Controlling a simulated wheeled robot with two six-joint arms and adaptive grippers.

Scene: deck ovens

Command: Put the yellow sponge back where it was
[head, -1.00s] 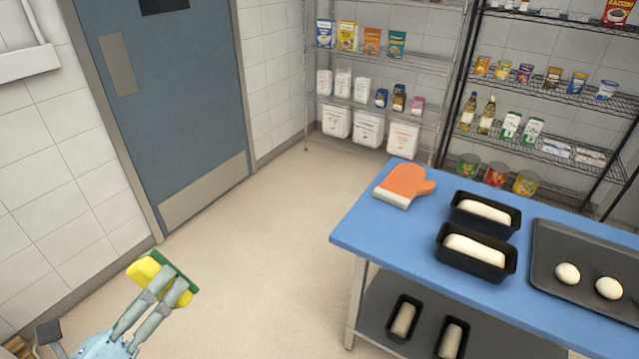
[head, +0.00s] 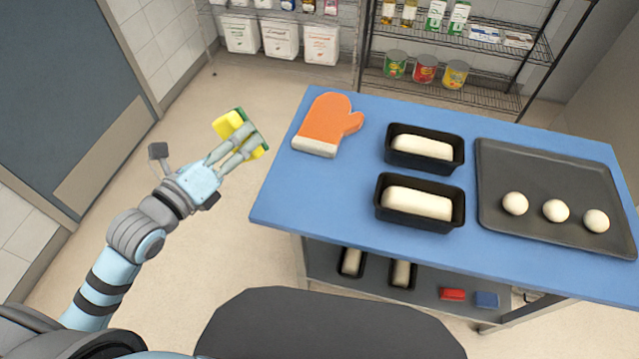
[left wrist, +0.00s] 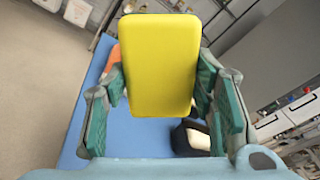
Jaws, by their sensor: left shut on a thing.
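The yellow sponge (head: 231,122) has a green scouring side. My left gripper (head: 238,145) is shut on it and holds it in the air, left of the blue table (head: 276,198), over the floor in the head view. In the left wrist view the sponge's yellow face (left wrist: 160,64) sits between the two fingers and hides part of the table behind it. My right gripper is not in view.
An orange oven mitt (head: 328,122) lies at the table's left end. Two black loaf tins (head: 424,172) with dough and a dark tray (head: 555,238) with dough balls stand to its right. The lower shelf (head: 425,290) holds more tins and small red and blue items.

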